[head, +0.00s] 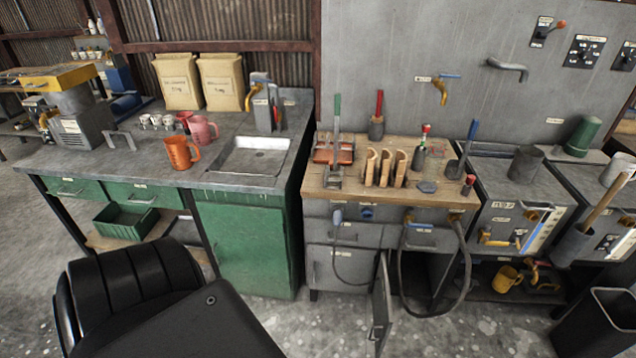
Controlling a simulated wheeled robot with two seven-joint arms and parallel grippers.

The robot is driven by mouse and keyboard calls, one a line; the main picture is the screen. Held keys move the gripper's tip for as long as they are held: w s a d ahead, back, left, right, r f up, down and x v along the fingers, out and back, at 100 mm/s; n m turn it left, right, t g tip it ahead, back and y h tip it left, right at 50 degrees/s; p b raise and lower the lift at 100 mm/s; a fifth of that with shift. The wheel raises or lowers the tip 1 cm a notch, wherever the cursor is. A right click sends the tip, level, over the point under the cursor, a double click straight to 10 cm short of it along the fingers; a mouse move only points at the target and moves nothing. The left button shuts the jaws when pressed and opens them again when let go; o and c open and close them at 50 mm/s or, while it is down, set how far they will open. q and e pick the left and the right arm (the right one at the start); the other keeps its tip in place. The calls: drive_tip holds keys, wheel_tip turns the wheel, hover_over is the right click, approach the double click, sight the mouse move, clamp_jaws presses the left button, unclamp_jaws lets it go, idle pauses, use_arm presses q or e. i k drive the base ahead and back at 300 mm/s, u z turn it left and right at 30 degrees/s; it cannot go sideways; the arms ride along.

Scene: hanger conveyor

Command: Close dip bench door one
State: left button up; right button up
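The dip bench is a grey cabinet with a wooden top (445,196), standing right of the green sink unit. A grey door (381,305) low on its front stands open. It swings out toward me and is seen nearly edge-on, with a small handle near its lower outer edge. No number can be read on it, so I cannot tell from a label which door it is. Another grey front panel with a handle (330,265), left of the open door, looks shut. The cabinet inside is mostly hidden. Neither of my grippers is in view.
A dark hose (465,270) hangs in a loop right of the open door, and a thinner hose (342,265) hangs left of it. A black bin (598,322) stands at lower right. Bare concrete floor (480,335) lies in front of the bench.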

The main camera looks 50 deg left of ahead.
sight(383, 312)
drive_tip(key=u, duration=0.95)
drive_tip(key=k, duration=0.5)
drive_tip(key=z, duration=0.85)
drive_tip(key=i, duration=1.2)
drive_tip(key=u, duration=0.8)
